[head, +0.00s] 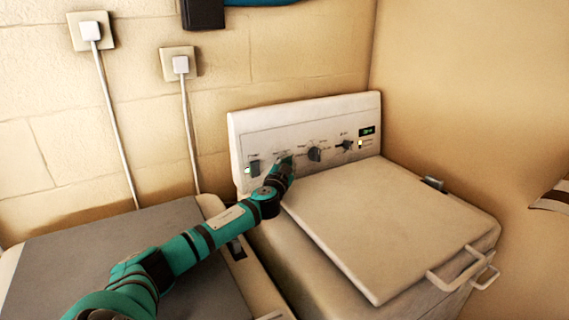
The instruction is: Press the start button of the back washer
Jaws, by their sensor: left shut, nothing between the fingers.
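The white washer (370,225) at the right, farther from me, has its lid shut. My right gripper is not in view.
A second machine with a grey top (60,270) stands at the lower left, under my left arm. Two wall sockets (92,30) with plugs and white cords are on the block wall. A tan wall (470,90) closes the right side. Handles (462,270) jut from the washer's front.

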